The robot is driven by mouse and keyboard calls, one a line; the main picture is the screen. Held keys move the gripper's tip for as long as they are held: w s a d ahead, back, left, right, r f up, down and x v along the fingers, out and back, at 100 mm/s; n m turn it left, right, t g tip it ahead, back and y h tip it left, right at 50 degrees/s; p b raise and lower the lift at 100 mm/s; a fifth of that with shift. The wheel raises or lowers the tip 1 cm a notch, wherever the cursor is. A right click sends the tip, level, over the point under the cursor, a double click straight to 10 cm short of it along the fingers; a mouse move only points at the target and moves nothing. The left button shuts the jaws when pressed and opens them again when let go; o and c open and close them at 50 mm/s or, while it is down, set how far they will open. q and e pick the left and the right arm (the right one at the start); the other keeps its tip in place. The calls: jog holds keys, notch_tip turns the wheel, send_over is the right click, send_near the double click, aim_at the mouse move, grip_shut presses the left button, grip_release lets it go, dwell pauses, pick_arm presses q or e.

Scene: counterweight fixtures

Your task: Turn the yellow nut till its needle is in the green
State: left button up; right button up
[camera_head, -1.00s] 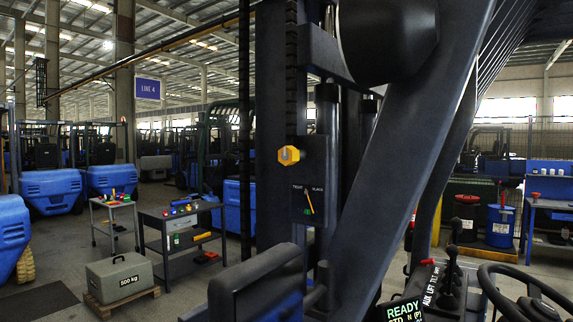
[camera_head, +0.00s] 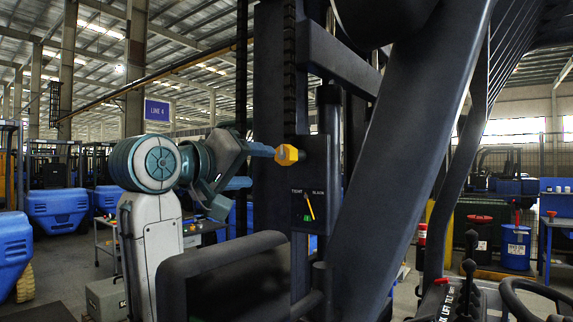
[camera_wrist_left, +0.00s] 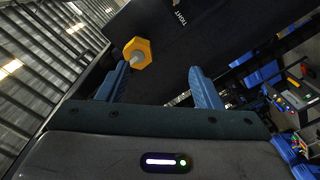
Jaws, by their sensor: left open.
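The yellow hexagonal nut (camera_head: 287,155) sits on a dark plate on the mast. My left gripper (camera_head: 262,167) is open, just left of the nut, its upper finger close to it. In the left wrist view the nut (camera_wrist_left: 138,52) is just beyond the left fingertip of my open gripper (camera_wrist_left: 160,78), off-centre between the fingers; I cannot tell whether they touch. Below the nut, a yellow needle (camera_head: 310,207) slants across a dial marked TIGHT and SLACK. Its lower end is right of a small green patch (camera_head: 306,219). My right gripper is not in view.
A dark rounded bar (camera_head: 220,255) crosses below my left arm.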

aim_at(282, 153)
pick_arm(q)
jog(key=shift+h, duration=0.3)
jog(key=w+d+r+p, duration=0.1)
jog(key=d, duration=0.1)
jog(key=w+d+p, duration=0.2)
jog(key=w+d+r+p, duration=0.1)
jog(key=w+p, duration=0.1)
jog(key=shift+d+r, duration=0.3)
jog(key=shift+d, duration=0.1)
jog(key=shift+w+d+p, duration=0.25)
jog(key=shift+w+p, duration=0.1)
jog(key=shift+w, duration=0.15)
jog(key=shift+w+f, duration=0.15)
jog(key=shift+f, duration=0.05)
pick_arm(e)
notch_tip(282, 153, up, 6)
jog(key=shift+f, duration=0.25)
